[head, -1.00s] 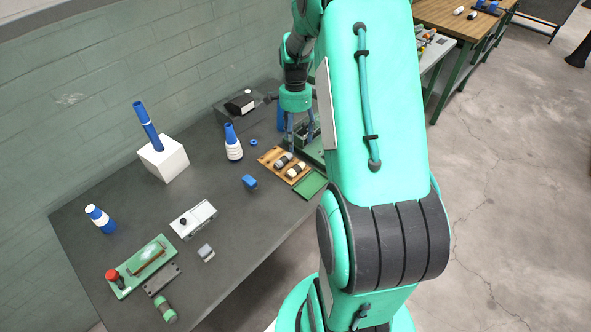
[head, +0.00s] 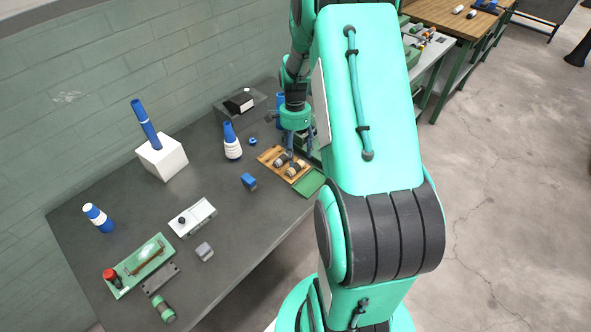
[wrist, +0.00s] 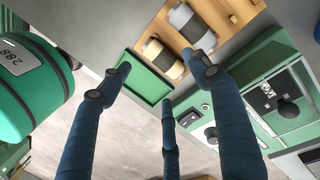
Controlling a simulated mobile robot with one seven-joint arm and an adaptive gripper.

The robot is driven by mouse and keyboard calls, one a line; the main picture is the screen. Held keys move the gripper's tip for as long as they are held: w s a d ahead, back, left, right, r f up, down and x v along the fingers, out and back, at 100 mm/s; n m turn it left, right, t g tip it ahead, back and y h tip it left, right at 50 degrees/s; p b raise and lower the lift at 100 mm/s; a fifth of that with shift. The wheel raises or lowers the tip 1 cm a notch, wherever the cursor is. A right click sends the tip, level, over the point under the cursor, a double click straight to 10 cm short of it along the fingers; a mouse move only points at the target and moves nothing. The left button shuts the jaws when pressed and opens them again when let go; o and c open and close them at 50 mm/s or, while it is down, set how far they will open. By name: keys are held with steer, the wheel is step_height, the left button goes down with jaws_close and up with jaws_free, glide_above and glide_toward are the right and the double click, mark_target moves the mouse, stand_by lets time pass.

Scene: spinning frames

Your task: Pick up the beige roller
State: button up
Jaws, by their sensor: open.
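The beige roller (head: 297,169), with dark bands, lies on a wooden tray (head: 265,159) on the dark workbench. In the wrist view the beige roller (wrist: 160,62) lies near the tray's edge, beside a grey roller (wrist: 190,24). My gripper (head: 297,152) is just above the rollers, partly hidden by my arm in the head view. In the wrist view my gripper (wrist: 160,80) has its blue fingers spread, with nothing between them. The beige roller lies just beyond the fingertips. I cannot tell whether any finger touches the tray.
A green tray (head: 311,184) adjoins the wooden one. A green machine with a black knob (wrist: 287,110) stands close to the right finger in the wrist view. A blue block (head: 248,181) and a blue-and-white cone (head: 232,143) stand left. Bare bench lies between them.

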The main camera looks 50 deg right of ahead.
mark_target(297, 166)
steer(key=shift+a+f, duration=0.1)
steer(key=shift+f, duration=0.4)
steer(key=shift+s+a+f+b, duration=0.1)
steer(key=shift+s+f+b, duration=0.1)
steer(key=shift+f, duration=0.65)
steer(key=shift+s+f+b, duration=0.1)
steer(key=shift+f+b, duration=0.1)
steer(key=shift+f, duration=0.65)
steer(key=shift+s+a+f+b, duration=0.1)
steer(key=shift+s+f+b, duration=0.1)
steer(key=shift+f, duration=0.65)
steer(key=shift+w, duration=0.1)
steer(key=c, duration=1.3)
steer(key=shift+d+r, duration=0.1)
steer(key=shift+r, duration=0.05)
